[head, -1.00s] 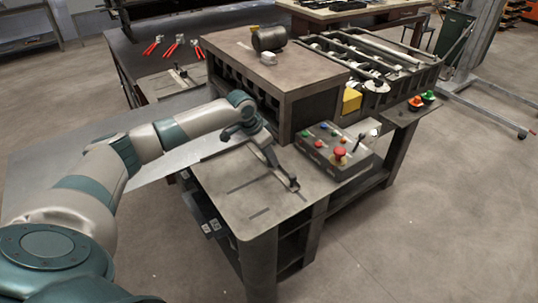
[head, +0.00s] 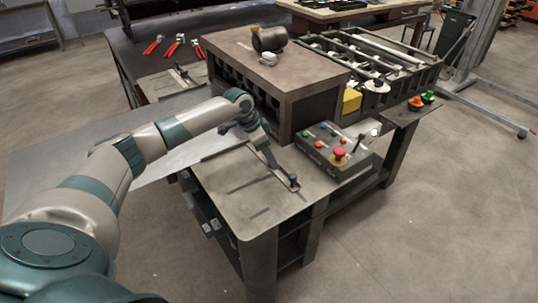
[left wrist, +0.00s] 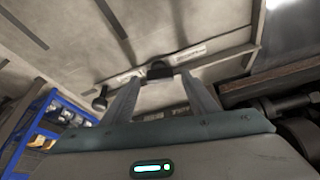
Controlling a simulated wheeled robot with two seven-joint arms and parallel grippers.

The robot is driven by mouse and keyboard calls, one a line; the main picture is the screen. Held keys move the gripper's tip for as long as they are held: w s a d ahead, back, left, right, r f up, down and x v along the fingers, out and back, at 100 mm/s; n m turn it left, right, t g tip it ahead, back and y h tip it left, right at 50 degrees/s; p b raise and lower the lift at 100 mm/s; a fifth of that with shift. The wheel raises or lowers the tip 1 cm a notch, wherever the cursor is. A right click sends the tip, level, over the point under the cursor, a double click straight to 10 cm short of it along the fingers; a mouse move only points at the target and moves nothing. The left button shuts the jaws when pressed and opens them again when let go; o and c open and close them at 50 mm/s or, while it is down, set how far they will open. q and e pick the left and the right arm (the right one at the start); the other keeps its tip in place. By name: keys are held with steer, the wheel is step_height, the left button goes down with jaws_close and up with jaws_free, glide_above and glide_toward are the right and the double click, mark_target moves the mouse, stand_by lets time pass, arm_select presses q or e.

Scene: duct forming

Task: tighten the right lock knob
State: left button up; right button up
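In the left wrist view a small dark knob (left wrist: 159,69) stands at a pale strip, between and just beyond the fingertips. Another dark knob (left wrist: 100,102) shows to its left; I cannot tell for sure which is the right lock knob. My left gripper (left wrist: 160,77) is open, a finger on each side of the first knob, with gaps visible; contact is not clear. In the head view my left gripper (head: 257,137) is over the metal table, at the upper end of a dark bar with a fitting (head: 293,183) at its near end. My right gripper is not in view.
A control box (head: 335,150) with coloured buttons and a red stop button stands right of the bar. A dark block-like housing (head: 310,105) rises behind the gripper. Red-handled tools (head: 173,48) lie on the rear bench. The front tabletop (head: 240,205) is clear.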

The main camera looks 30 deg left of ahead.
arm_select(q)
steer(key=shift+r, duration=0.1)
steer(key=shift+s+a+r, duration=0.15)
steer(key=shift+a+r, duration=0.05)
steer(key=shift+r, duration=0.2)
steer(key=b+v, duration=0.4)
steer(key=v, duration=1.2)
steer(key=shift+r+b, duration=0.2)
steer(key=shift+b, duration=0.1)
